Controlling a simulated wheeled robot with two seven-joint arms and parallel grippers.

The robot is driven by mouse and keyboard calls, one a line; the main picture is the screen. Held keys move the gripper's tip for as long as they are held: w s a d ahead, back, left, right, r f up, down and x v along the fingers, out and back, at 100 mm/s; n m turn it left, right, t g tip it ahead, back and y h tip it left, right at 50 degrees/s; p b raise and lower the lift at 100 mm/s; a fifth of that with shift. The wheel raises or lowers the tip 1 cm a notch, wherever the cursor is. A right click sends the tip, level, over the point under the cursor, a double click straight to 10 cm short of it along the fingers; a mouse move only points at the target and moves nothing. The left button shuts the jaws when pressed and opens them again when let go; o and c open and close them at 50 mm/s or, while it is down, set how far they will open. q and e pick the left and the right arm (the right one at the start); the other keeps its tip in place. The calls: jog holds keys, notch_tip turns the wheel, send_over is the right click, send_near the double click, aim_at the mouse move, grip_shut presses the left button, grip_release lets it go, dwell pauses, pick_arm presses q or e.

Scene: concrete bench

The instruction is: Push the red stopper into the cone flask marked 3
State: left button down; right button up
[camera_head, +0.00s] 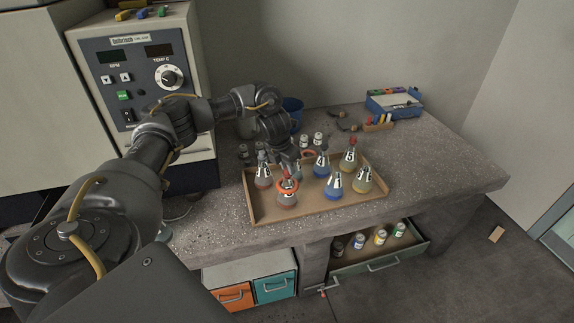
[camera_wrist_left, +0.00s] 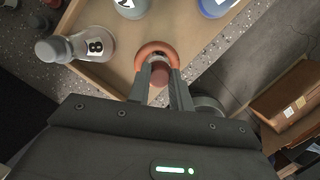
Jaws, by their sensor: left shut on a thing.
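My left gripper (camera_head: 287,173) reaches down over the front left of a tan tray (camera_head: 322,214). In the left wrist view its fingers (camera_wrist_left: 160,74) are shut on a red stopper (camera_wrist_left: 159,77). Just beyond the fingertips is an orange ring (camera_wrist_left: 156,50), which in the head view sits around the neck of a reddish flask (camera_head: 287,199). The stopper is at this flask's mouth; how deep it sits is hidden. This flask's number is not readable. My right gripper is not in view.
Other cone flasks share the tray: a reddish one (camera_head: 263,180), a blue one (camera_head: 334,189), a yellow one (camera_head: 363,184) and one with a red top (camera_head: 349,160). A control box (camera_head: 140,85) stands left. An open drawer (camera_head: 380,262) holds several small bottles.

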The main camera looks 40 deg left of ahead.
pick_arm(q)
jog(key=shift+f, duration=0.2)
jog(key=c, duration=0.6)
grip_release()
notch_tip(320, 180, up, 6)
jog(key=p, duration=0.5)
jog(key=shift+r+p, duration=1.25)
jog(key=shift+r, duration=0.3)
